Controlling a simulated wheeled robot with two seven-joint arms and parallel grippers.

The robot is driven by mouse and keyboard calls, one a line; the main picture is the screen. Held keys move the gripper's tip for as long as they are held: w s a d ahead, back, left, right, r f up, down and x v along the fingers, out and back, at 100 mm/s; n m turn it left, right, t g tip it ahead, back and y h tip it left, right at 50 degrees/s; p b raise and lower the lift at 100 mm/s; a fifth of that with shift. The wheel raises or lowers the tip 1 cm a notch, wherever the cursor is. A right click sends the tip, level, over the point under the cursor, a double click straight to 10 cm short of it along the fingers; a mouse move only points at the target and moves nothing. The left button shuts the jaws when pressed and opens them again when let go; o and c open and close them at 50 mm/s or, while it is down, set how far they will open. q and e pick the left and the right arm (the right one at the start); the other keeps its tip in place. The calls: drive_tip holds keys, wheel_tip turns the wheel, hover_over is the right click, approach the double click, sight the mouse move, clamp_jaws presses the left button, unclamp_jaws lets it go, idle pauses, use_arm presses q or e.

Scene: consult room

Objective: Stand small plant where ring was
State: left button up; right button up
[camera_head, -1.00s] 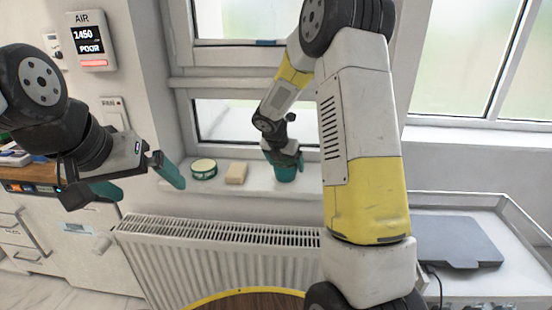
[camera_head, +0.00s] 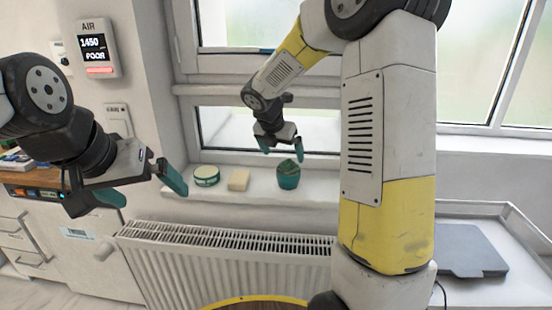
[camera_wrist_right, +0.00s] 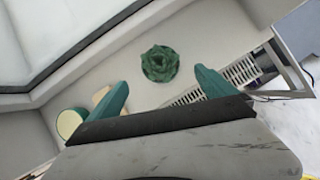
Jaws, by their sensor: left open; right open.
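The small plant (camera_head: 288,174), a green succulent in a teal pot, stands upright on the white window sill (camera_head: 328,190). It also shows from above in the right wrist view (camera_wrist_right: 160,63). My right gripper (camera_head: 282,152) is open and empty, a little above the plant and apart from it. In its wrist view the plant lies beyond and between the two teal fingertips. My left gripper (camera_head: 146,190) is open and empty at the left, in front of the wall and away from the sill objects. I see no ring in these frames.
On the sill left of the plant are a beige block (camera_head: 238,180) and a round green-and-cream tin (camera_head: 206,176). A radiator (camera_head: 225,255) is below the sill. A round yellow-rimmed table (camera_head: 255,299) shows at the bottom. A trolley with a grey board (camera_head: 468,250) stands right.

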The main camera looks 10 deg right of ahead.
drive_tip(key=s+a+r+m+y, duration=0.1)
drive_tip(key=s+r+m+y, duration=0.2)
drive_tip(key=s+m, duration=1.1)
drive_tip(key=s+r+m+t+y, duration=0.1)
drive_tip(key=s+r+m, duration=0.5)
drive_tip(key=s+m, duration=0.8)
drive_tip(key=shift+s+a+r+y, duration=0.35)
drive_tip(key=shift+s+y, duration=0.1)
drive_tip(key=shift+y, duration=0.45)
